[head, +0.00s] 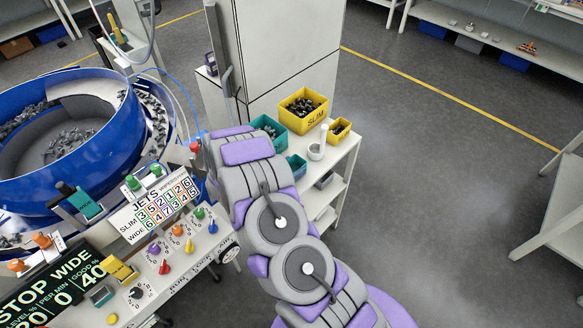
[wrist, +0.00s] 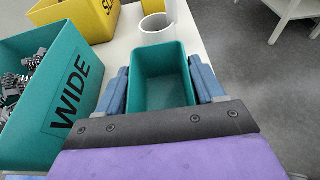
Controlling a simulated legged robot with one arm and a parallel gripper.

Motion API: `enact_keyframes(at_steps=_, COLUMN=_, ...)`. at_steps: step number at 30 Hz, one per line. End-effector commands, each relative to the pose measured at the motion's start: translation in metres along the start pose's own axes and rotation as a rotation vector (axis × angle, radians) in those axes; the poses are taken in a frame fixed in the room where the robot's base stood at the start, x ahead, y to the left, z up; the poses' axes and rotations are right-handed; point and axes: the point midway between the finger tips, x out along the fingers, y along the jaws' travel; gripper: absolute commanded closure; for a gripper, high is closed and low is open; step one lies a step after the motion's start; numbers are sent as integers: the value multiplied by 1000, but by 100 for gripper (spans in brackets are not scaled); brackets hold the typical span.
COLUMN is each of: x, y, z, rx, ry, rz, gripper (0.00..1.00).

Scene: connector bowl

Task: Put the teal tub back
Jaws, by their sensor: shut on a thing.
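The small teal tub (wrist: 160,75) sits between the two blue fingers of my gripper (wrist: 161,82) in the wrist view. The fingers press on its left and right sides, and it looks upright and empty. In the head view the teal tub (head: 296,164) shows partly past my arm, at the near edge of the white shelf unit's top. I cannot tell whether the tub's base touches the top.
A large teal WIDE bin (wrist: 52,88) of parts stands close left of the tub. A yellow SLIM bin (head: 303,112), a small yellow tub (head: 339,131) and a white cup (head: 316,151) share the white top (head: 333,158). A blue bowl feeder (head: 95,150) stands left.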

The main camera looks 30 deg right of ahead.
Motion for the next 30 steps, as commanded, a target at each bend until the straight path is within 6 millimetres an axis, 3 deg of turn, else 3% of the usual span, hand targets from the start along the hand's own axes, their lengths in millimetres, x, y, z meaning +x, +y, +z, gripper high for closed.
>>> enact_keyframes(at_steps=9, x=-1, y=0, z=0, rx=0, ry=-1, rz=0, gripper=7)
enact_keyframes(at_steps=18, x=-5, y=1, z=0, rx=0, ry=0, rz=1, gripper=7)
enact_keyframes(at_steps=23, x=-27, y=2, z=1, rx=0, ry=-1, rz=5, gripper=7)
enact_keyframes(at_steps=30, x=-77, y=3, z=2, rx=1, ry=-2, rz=7, gripper=7)
